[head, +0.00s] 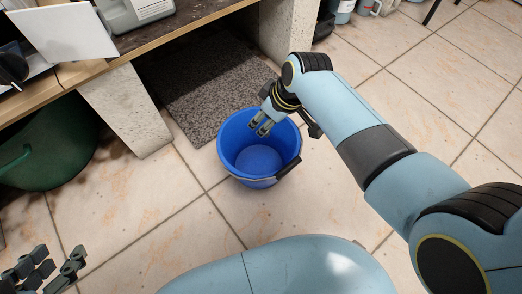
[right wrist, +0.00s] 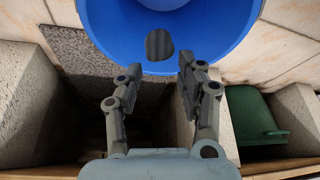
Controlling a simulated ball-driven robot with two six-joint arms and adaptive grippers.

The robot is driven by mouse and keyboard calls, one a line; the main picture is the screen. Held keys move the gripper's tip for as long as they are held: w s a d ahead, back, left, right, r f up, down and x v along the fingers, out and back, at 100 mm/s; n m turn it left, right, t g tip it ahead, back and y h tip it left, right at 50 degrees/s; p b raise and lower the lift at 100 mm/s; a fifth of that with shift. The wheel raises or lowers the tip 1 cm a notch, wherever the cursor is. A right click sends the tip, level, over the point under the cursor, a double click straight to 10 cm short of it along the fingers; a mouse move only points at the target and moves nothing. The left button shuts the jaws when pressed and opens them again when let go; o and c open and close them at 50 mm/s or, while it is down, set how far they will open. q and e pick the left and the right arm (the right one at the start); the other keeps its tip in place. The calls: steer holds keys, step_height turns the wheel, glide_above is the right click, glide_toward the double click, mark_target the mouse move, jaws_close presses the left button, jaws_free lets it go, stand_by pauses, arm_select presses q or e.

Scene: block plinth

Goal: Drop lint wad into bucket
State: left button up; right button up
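The blue bucket (head: 236,166) stands upright on the tiled floor. It also fills the top of the right wrist view (right wrist: 105,22). My right gripper (head: 263,127) hangs over the far side of its mouth. In the right wrist view the right gripper (right wrist: 158,72) is open, its fingers apart. A dark grey oval wad (right wrist: 159,44), which looks like the lint wad, shows beyond the fingertips against the blue bucket wall, touching neither finger. I cannot tell whether it is in the air or resting. I cannot make it out in the head view. My left gripper (head: 56,268) is open and empty at lower left.
A grey mat (head: 205,90) lies behind the bucket. A wooden worktop (head: 75,72) on pale block plinths (head: 127,112) stands at left, with a green bin (head: 48,150) beneath. Bottles and a mug are at the top right. The floor right of the bucket is clear.

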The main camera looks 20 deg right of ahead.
steer(key=shift+o, duration=1.4)
steer(key=shift+r, duration=0.1)
steer(key=v, duration=1.1)
steer(key=shift+r, duration=0.4)
steer(key=shift+s, duration=0.15)
